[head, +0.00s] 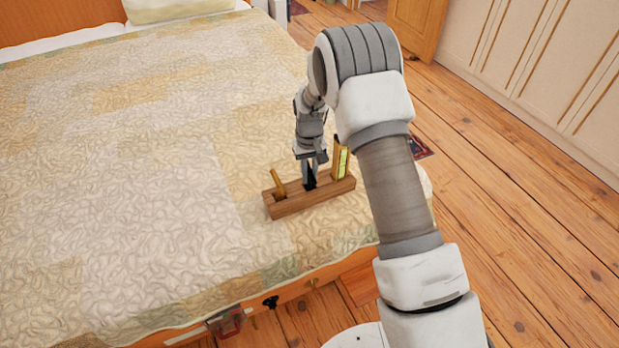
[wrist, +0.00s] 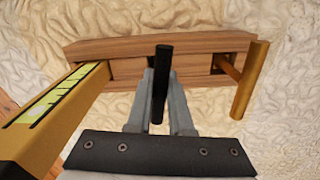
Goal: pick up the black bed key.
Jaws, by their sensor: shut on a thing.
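The black bed key (wrist: 161,84) stands between my gripper's two fingers in the wrist view, near the middle of a wooden holder (wrist: 90,48). My gripper (wrist: 160,90) is shut on the key. In the head view my gripper (head: 310,165) points down at the holder (head: 312,200), which lies on the bed, and the dark key (head: 310,177) shows just below the fingers. The key's lower end is hidden, so I cannot tell whether it is still in its slot.
A yellow tool with a green-and-black strip (head: 341,158) stands at the holder's right end in the head view. A brass-coloured T-handled tool (head: 279,184) stands at its left end. Both are close to my gripper. The quilted bed (head: 130,170) is clear to the left.

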